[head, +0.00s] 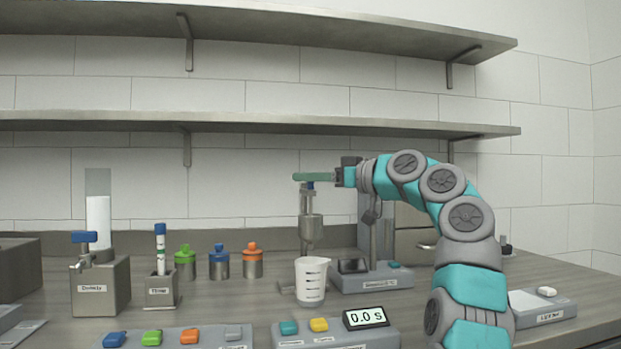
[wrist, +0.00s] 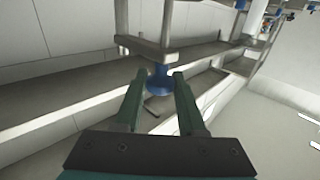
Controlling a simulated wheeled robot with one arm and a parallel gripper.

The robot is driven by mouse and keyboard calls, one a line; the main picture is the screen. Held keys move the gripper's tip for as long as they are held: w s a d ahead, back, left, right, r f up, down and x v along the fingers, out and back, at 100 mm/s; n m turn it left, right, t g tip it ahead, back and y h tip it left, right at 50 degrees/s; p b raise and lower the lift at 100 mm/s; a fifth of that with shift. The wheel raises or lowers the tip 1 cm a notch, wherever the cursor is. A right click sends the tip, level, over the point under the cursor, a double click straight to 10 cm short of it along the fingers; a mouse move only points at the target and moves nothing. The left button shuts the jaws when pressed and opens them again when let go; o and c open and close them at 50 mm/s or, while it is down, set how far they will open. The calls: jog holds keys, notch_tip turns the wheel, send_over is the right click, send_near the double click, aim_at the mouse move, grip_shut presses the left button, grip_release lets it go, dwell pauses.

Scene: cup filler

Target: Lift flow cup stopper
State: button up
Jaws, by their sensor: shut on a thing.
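The flow cup (head: 312,228) is a grey metal cup with a narrow lower end, held on a stand above a white graduated beaker (head: 311,282). The stopper has a blue knob (head: 309,185) above the cup. In the wrist view the blue knob (wrist: 160,80) sits between the two green fingers. My gripper (head: 300,177) reaches in from the right, level above the cup, and is shut on the stopper. The stopper's lower end is hidden, so I cannot tell how far it sits in the cup.
Several colour-lidded jars (head: 219,264) stand to the left. A lower wall shelf (head: 250,122) runs above my arm.

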grip_shut()
dwell(0.4)
notch_tip(320, 180, up, 3)
jog(key=p, duration=0.2)
jog(key=shift+p, duration=0.3)
jog(key=shift+f, duration=0.15)
jog(key=o, duration=1)
grip_release()
jog(key=shift+d, duration=0.15)
